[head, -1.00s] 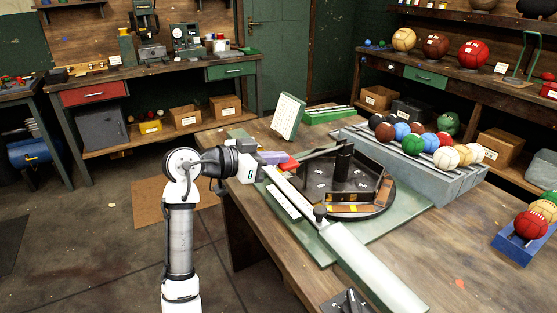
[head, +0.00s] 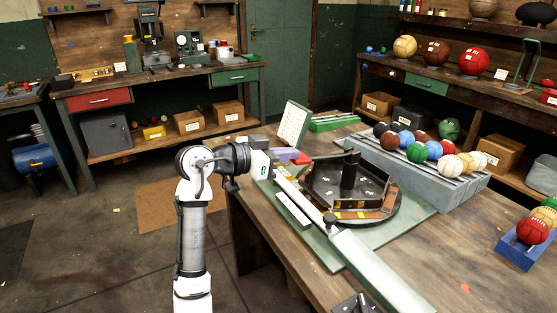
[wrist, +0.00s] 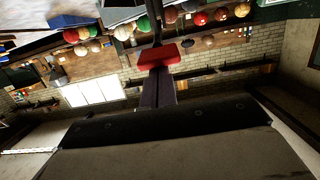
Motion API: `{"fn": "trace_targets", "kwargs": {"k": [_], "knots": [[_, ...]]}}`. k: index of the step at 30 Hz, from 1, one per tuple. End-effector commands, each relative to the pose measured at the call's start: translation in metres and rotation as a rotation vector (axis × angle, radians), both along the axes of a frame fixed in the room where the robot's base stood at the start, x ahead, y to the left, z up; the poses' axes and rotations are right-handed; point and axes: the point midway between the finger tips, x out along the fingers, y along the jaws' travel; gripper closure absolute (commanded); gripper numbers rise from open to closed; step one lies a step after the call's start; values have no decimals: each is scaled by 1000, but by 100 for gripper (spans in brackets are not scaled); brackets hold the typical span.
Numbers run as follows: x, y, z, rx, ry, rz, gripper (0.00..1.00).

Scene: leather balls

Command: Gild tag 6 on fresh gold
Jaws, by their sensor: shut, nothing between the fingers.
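A dark round turntable (head: 322,190) with small white tags and a central post (head: 349,172) stands on a green base on the table. Its numbers are too small to read, so I cannot pick out tag 6. Brown strips with small yellow patches (head: 362,215) lie at its front edge. A dark lever (head: 328,157) runs from the post to a red handle (head: 302,159), also in the wrist view (wrist: 158,56). My gripper (head: 292,156) has purple fingers (wrist: 157,88), shut and empty. Their tips are at the red handle; I cannot tell whether they touch.
A grey rack of coloured balls (head: 440,180) stands behind the turntable. A pale board (head: 293,124) stands beyond my gripper. A long pale bar (head: 375,270) crosses the front of the base. A blue tray (head: 518,252) with balls is at the right; the table's right front is fairly clear.

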Motion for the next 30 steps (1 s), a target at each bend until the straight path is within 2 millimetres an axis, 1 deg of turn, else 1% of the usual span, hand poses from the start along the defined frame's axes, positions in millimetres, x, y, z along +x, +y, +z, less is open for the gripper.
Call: {"fn": "trace_targets", "kwargs": {"k": [3, 6, 12, 18, 30], "knots": [[-15, 24, 6, 0, -5, 5, 100], [-27, 42, 12, -2, -4, 4, 100], [-46, 70, 22, -1, -5, 3, 100], [-53, 80, 27, -1, -5, 1, 100], [-54, 81, 27, -2, -4, 1, 100]]}}
